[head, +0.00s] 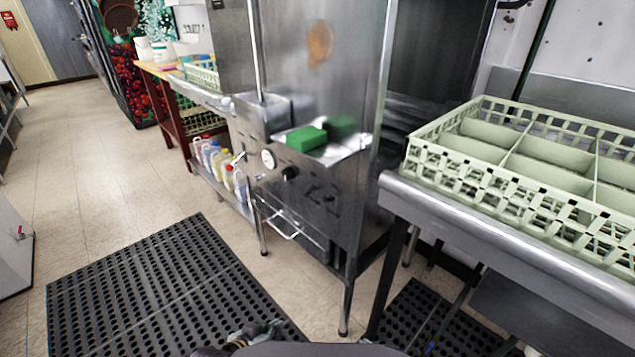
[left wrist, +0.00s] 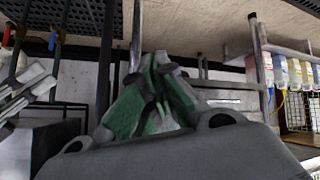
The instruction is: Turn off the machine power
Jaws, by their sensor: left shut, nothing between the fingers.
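The steel dish machine (head: 300,220) stands in the middle of the head view. Its front panel carries a round white gauge (head: 268,159), a black knob (head: 290,173) and some small dark fittings, too small to read. My left gripper (head: 272,326) shows at the bottom edge of the head view, low over the floor mat and well apart from the panel. In the left wrist view its green and grey fingers (left wrist: 160,62) are shut with nothing between them. My right gripper is not in view.
A green sponge (head: 306,139) lies on the machine's ledge. A pale green rack (head: 480,190) sits on the steel counter (head: 530,255) at right. Bottles (head: 228,170) stand on a low shelf at left. A black mat (head: 160,290) covers open floor in front.

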